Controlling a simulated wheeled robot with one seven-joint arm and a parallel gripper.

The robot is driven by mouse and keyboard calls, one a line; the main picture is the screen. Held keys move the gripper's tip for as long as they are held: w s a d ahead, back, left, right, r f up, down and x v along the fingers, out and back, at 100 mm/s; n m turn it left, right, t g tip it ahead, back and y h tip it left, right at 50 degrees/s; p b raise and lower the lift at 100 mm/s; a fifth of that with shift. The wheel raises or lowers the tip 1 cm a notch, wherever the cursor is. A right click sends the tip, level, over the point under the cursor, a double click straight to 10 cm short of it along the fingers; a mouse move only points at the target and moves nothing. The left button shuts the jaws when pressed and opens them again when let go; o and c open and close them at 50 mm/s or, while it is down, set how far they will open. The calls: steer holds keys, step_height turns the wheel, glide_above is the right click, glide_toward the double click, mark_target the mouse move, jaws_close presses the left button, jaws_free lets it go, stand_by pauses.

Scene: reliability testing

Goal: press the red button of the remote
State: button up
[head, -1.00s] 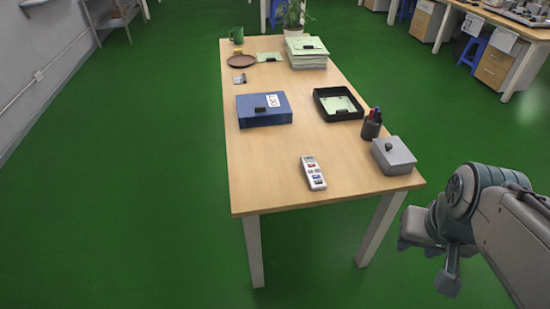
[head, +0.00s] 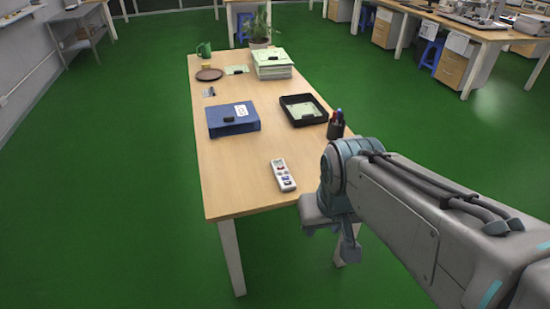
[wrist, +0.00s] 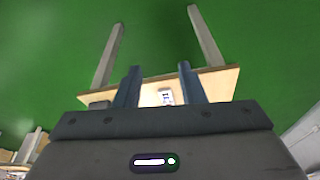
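The white remote (head: 283,175) lies flat on the wooden table (head: 240,185) near its front edge. It has small coloured buttons, including red, too small to tell apart clearly. My gripper (wrist: 160,66) is open and empty, its two dark fingers well apart. In the wrist view the remote (wrist: 166,96) shows between the fingers, some way beyond them. In the head view my arm is at the table's front right corner, to the right of the remote, and the fingers are not clearly seen.
A blue binder (head: 233,120), a black tray (head: 303,110), a pen holder (head: 335,126) and a paper stack (head: 272,65) stand farther back. A grey box (wrist: 99,104) shows in the wrist view; my arm hides it in the head view. The table around the remote is clear.

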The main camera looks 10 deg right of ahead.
jaws_close()
stand_by(1.9)
